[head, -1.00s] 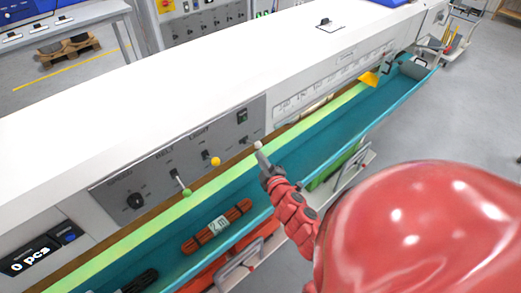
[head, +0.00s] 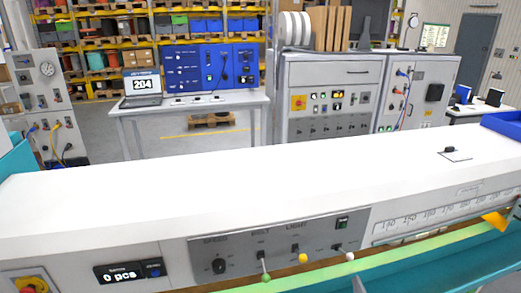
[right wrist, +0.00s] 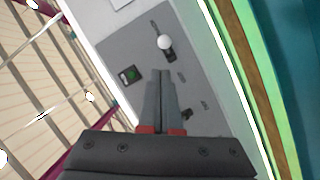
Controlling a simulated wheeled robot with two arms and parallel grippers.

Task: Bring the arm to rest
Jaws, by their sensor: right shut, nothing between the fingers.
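My right gripper (head: 357,285) shows only as a small dark tip at the bottom edge of the head view, below the grey control panel (head: 375,228). In the right wrist view its two fingers (right wrist: 162,74) are together and empty. They point at the panel, near a lever with a white knob (right wrist: 165,42); I see a small gap in the picture but cannot tell the depth. The white knob (head: 350,256) also shows in the head view, beside a yellow knob (head: 302,258) and a green knob (head: 265,277). My left gripper is not in view.
The long white machine top (head: 230,185) crosses the view below the arm's far side. A teal trough (head: 440,272) runs along its front. A display (head: 128,275) and red button (head: 28,286) are at lower left. A workbench with a laptop (head: 142,85) and cabinets stand behind.

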